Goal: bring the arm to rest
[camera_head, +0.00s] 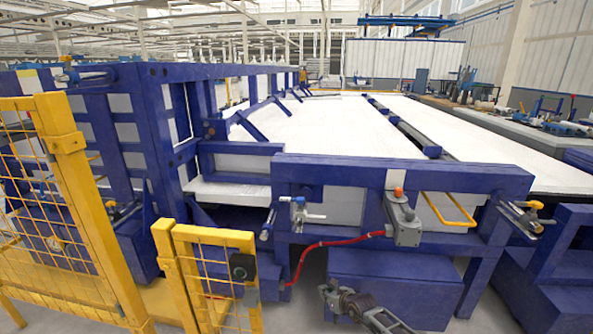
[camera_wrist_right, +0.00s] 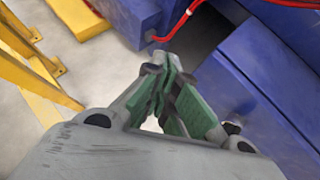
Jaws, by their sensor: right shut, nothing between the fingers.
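My right gripper (camera_head: 328,291) shows at the bottom of the head view, in front of a large blue block low on the machine frame. In the right wrist view the same gripper (camera_wrist_right: 155,72) has its green-padded fingers brought together at the tips, with nothing between them. It appears apart from the blue frame and the floor. My left gripper is not in either view. No pipe can be made out in these frames.
A blue machine frame (camera_head: 405,178) with a white bed stretches away ahead. A red hose (camera_head: 325,245) hangs at its front. Yellow mesh fencing (camera_head: 85,200) stands at the left. Pale floor (camera_wrist_right: 30,130) shows below the gripper.

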